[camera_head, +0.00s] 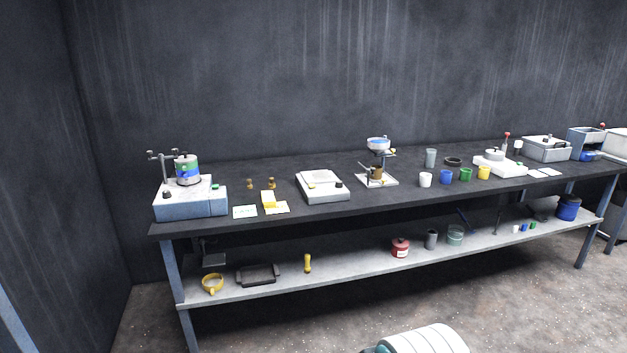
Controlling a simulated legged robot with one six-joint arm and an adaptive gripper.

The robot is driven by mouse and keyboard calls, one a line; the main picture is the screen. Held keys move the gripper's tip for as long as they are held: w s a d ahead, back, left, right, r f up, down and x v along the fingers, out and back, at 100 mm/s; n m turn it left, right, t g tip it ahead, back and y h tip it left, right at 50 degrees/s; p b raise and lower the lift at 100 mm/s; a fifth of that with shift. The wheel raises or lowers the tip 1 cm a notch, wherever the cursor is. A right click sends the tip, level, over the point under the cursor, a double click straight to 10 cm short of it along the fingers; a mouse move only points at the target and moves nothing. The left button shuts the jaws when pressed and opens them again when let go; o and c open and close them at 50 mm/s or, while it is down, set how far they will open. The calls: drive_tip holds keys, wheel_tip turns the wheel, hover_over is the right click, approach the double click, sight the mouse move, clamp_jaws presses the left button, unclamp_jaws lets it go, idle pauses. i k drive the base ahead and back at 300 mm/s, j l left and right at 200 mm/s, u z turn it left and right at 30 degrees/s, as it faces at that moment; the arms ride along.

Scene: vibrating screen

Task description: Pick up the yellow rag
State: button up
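A small yellow item (268,198), which may be the yellow rag, lies on the dark bench top (330,211) toward its left end. It is too small to tell whether it is cloth. A pale yellow sheet (278,208) lies against its front right side. My gripper is not in view. A white rounded part of my own arm shows at the bottom edge, well in front of the bench.
A vibrating screen (188,199) stands left of the yellow item, a pale green card (245,212) between them. A white scale (322,186) stands to the right. Coloured cups (465,174) stand farther right. The lower shelf (350,268) holds several items. Open floor lies in front.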

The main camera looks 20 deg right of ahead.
sight(268, 199)
drive_tip(key=i, duration=3.05)
